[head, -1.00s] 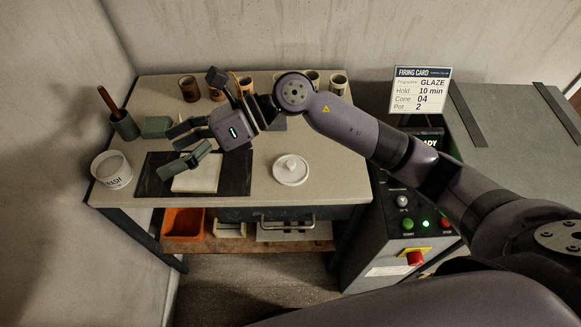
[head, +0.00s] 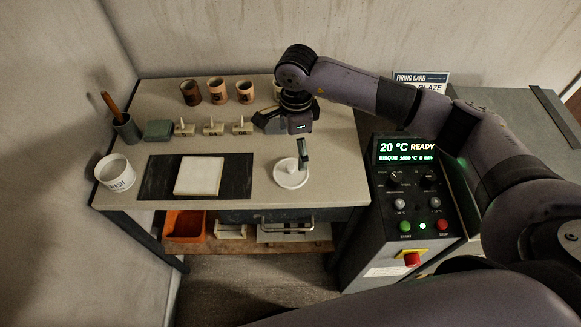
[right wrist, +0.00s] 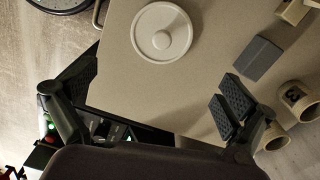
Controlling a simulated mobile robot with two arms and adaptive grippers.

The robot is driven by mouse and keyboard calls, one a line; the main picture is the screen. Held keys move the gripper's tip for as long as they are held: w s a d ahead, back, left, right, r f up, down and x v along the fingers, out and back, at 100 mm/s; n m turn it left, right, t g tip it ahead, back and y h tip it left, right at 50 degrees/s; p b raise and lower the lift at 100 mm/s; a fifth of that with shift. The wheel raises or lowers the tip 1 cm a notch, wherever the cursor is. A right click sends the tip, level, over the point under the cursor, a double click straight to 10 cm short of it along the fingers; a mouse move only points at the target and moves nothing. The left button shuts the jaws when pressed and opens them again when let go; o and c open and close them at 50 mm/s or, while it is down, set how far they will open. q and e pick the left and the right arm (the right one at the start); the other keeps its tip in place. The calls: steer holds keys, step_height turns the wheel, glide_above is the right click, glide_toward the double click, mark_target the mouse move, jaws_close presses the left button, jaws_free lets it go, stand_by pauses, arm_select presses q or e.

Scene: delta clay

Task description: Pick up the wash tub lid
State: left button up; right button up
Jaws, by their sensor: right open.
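The wash tub lid (head: 283,181) is a round white disc with a small knob, lying flat on the table right of the dark mat. In the right wrist view the lid (right wrist: 178,18) lies beyond the fingertips, between their lines. My right gripper (head: 286,138) is open and empty above the table, behind the lid in the head view. One finger overlaps the lid's back edge in the picture; the wrist view shows them apart. The white wash tub (head: 114,175) stands at the table's left front corner. My left gripper is not in view.
A white tile (head: 198,175) lies on the dark mat (head: 237,178). Several cups (head: 217,91) stand at the back, with small tan blocks (head: 213,128) before them. A grey block (right wrist: 258,58) shows in the wrist view. The kiln control panel (head: 405,185) borders the table's right.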

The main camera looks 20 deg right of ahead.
mark_target(294, 167)
step_height(294, 167, down, 4)
steer(key=shift+a+f+p, duration=0.1)
steer(key=shift+f+p, duration=0.1)
steer(key=shift+p, duration=0.2)
steer(key=shift+f, duration=0.25)
steer(key=f, duration=0.1)
steer(key=f+p, duration=0.1)
steer(key=f, duration=0.1)
steer(key=f+p, duration=0.1)
steer(key=shift+a+f, duration=0.2)
steer(key=shift+a, duration=0.05)
steer(key=shift+f, duration=0.2)
steer(key=shift+c, duration=0.5)
steer(key=c, duration=0.9)
steer(key=shift+s, duration=0.2)
steer(key=c, duration=0.8)
steer(key=shift+c, duration=0.2)
